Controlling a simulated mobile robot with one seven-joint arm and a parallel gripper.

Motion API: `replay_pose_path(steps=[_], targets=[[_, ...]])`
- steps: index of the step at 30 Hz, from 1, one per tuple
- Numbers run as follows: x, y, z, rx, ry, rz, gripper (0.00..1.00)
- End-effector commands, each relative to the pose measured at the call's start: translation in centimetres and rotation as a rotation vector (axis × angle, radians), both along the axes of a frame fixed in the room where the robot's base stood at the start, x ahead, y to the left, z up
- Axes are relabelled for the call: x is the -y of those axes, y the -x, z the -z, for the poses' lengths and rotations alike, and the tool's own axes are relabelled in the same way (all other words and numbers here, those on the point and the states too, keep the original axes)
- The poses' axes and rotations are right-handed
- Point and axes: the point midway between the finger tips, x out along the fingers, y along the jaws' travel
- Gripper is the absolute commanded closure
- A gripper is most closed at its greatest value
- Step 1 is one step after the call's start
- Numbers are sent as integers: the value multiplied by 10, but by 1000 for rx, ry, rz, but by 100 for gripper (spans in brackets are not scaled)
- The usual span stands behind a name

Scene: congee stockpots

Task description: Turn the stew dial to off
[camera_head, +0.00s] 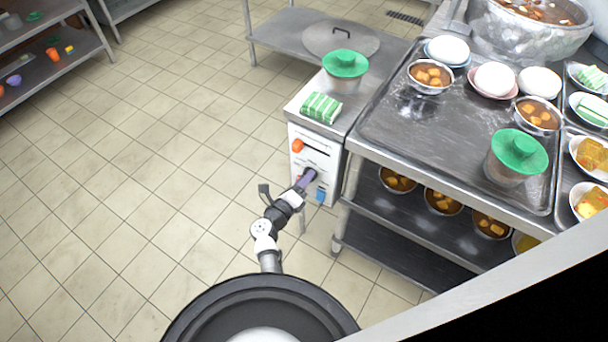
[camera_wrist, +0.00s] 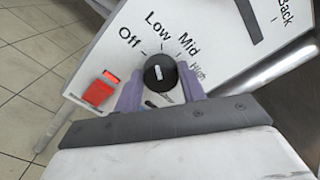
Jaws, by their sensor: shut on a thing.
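The dial (camera_wrist: 160,70) is a round black knob on a white control panel (camera_wrist: 215,40), with Off, Low, Mid and High printed around it. A small white mark shows on the knob's near side; which setting it points to I cannot tell. In the wrist view, my gripper (camera_wrist: 160,84) has its two purple fingers on either side of the knob, closed on it. In the head view, my gripper (camera_head: 309,174) reaches the front panel of the white unit (camera_head: 327,150), and the dial is hidden behind the fingers.
A red switch (camera_wrist: 100,89) sits left of the dial. A green-striped packet (camera_head: 321,107) and green-lidded pot (camera_head: 345,70) stand on top. A metal cart (camera_head: 352,150) stands close right; floor at left is clear.

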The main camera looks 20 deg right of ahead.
Motion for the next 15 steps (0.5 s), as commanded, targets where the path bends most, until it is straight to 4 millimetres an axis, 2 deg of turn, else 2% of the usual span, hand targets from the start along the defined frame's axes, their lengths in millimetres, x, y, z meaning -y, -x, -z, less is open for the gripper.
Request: replay_pose_path(steps=[1,15], targets=[[1,-1,-5,-35,28,0,83],[0,-2,-2,-323,254,1,83]])
